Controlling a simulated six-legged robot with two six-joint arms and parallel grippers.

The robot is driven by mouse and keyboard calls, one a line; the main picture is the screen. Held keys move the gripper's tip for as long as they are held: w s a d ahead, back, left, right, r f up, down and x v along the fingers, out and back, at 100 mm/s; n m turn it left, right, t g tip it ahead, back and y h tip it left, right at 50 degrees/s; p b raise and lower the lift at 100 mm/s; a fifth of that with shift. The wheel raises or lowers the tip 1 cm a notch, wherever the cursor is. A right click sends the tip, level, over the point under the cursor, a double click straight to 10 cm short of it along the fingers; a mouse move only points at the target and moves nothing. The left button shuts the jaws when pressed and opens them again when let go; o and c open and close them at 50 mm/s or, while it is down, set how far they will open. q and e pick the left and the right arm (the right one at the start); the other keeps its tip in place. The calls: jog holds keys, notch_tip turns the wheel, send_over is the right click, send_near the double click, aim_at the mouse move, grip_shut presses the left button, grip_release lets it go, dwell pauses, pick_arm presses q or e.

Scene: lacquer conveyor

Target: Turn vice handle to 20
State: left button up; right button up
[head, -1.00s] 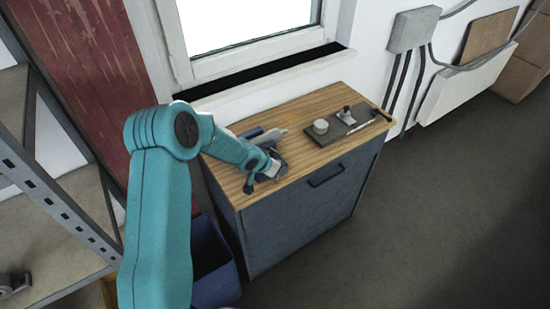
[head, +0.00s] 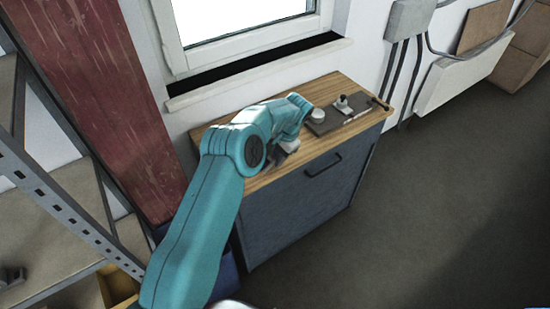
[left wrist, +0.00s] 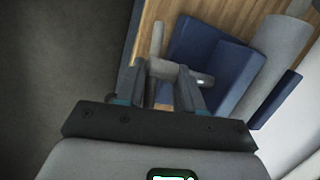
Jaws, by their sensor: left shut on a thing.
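The vice shows in the left wrist view as a blue body (left wrist: 235,62) with a grey cylindrical part, on the wooden bench top. Its grey handle bar (left wrist: 176,72) lies crosswise between the fingers of my left gripper (left wrist: 163,92), which is shut on it. A grey rod (left wrist: 157,40) stands out just beyond the fingers. In the head view my left gripper (head: 281,156) is at the bench's left front, and my arm hides most of the vice. No scale or angle mark on the handle is readable. My right gripper is not in view.
The blue-fronted bench (head: 305,205) has a wooden top. A dark plate (head: 328,122) with a pale round piece (head: 318,115) and a small clamp (head: 343,102) lies right of my gripper. A metal shelf (head: 65,205) stands left. Floor on the right is clear.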

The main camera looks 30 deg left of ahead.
pick_arm(q)
jog(key=shift+f+g+y+b, duration=0.2)
jog(key=shift+g+y+b, duration=0.15)
jog(key=shift+g, duration=0.15)
dwell(0.3)
jog(key=o, duration=1)
jog(key=shift+r, duration=0.15)
